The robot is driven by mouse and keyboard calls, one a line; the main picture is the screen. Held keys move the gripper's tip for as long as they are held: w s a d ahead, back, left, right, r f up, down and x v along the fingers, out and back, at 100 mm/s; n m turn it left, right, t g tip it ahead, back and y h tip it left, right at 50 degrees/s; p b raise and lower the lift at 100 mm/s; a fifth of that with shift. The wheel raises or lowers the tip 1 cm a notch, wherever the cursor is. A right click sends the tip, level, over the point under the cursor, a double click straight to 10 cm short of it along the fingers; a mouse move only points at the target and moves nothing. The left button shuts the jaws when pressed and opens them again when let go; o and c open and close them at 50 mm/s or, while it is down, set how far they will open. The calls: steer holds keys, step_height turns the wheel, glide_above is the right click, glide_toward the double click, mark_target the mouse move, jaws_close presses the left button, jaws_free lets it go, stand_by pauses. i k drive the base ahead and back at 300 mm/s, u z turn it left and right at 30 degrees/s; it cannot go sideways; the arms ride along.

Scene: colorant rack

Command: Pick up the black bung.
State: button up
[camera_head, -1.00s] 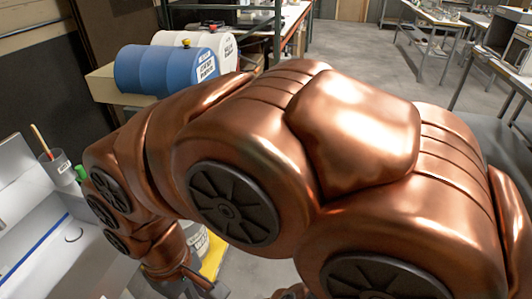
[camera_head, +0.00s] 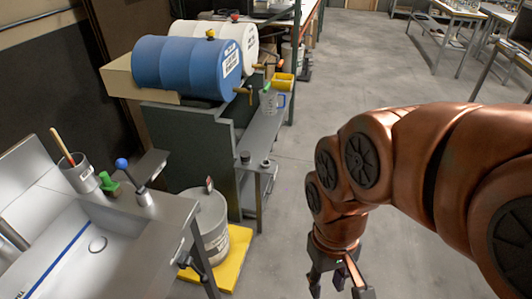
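A small black stopper-like piece (camera_head: 245,157), which looks like the black bung, sits on the grey stand's lower shelf below the blue drum. A second small dark piece (camera_head: 265,163) with a paler top sits just right of it; at this size I cannot be sure which is the bung. My gripper (camera_head: 338,291) points down at the bottom edge, right of and nearer than the shelf, well apart from both pieces. Its fingers look spread, with floor showing between them and nothing held; the tips are near or past the frame edge.
A blue drum (camera_head: 185,68) and a white drum (camera_head: 192,33) lie on the stand (camera_head: 187,122). A clear jug (camera_head: 271,101) and yellow bin (camera_head: 284,81) are behind. A lidded bucket (camera_head: 212,225) stands on a yellow base (camera_head: 238,255). A sink (camera_head: 75,245) fills the left.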

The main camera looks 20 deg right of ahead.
mark_target(245, 155)
steer(key=z, duration=0.8)
steer(key=i, duration=1.8)
steer(key=u, duration=1.7)
